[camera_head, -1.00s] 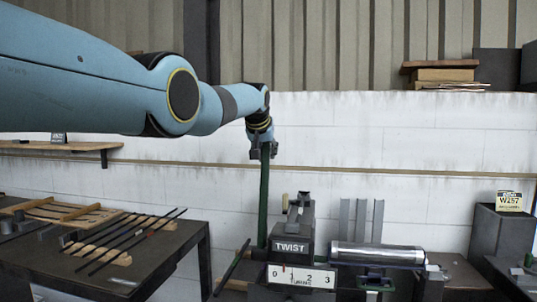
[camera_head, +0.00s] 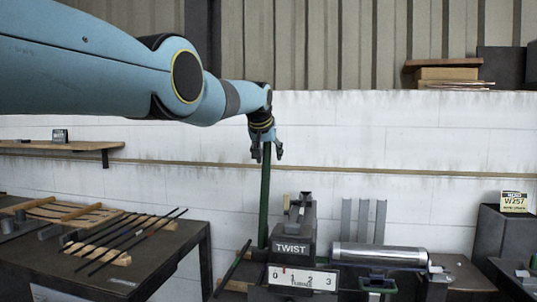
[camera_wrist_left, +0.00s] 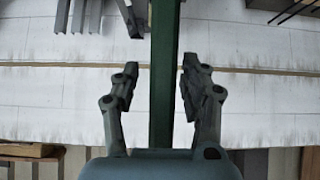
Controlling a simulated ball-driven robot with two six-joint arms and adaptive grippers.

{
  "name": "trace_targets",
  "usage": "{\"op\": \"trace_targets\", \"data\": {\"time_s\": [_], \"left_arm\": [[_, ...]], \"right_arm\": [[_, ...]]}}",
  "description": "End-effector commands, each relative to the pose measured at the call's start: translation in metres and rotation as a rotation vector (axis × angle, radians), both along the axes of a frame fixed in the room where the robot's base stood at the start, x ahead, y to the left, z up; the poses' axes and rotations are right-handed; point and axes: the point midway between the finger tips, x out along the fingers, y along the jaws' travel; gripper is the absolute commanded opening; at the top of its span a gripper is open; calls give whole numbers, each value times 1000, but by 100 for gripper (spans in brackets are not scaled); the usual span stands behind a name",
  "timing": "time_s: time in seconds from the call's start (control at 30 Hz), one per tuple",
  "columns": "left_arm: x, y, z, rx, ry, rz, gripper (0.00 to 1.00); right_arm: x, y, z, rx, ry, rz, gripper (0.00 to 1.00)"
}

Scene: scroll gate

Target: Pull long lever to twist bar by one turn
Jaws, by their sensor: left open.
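The long green lever (camera_head: 265,195) stands upright beside the twist machine (camera_head: 292,240), at its left end. My left gripper (camera_head: 267,154) is at the lever's upper end, with its fingers spread. In the left wrist view the lever (camera_wrist_left: 164,75) runs between the two open fingers (camera_wrist_left: 160,90), with a gap on each side. A dark bar (camera_head: 232,268) sticks out at the machine's left. My right gripper is not in view.
A dark table (camera_head: 70,265) at the left holds several thin bars on wooden rests. A shiny cylinder (camera_head: 380,254) lies at the machine's right. A dark bin (camera_head: 503,238) with a W257 card (camera_head: 514,202) stands far right. The white wall is behind.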

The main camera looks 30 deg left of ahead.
Motion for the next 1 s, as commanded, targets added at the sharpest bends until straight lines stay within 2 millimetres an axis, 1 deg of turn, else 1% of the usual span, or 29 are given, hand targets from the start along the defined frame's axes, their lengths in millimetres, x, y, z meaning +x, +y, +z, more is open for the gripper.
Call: {"op": "trace_targets", "data": {"time_s": [0.27, 0.47, 0.67, 1.0], "left_arm": [[0, 1, 2, 1, -2, 1, 44], [-3, 0, 8, 3, -3, 2, 44], [-15, -3, 17, 3, -5, 0, 44], [-44, -11, 47, 1, -2, -1, 44]], "right_arm": [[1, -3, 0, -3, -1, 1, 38], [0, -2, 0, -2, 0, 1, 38], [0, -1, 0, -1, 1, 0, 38], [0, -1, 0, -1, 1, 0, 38]]}}
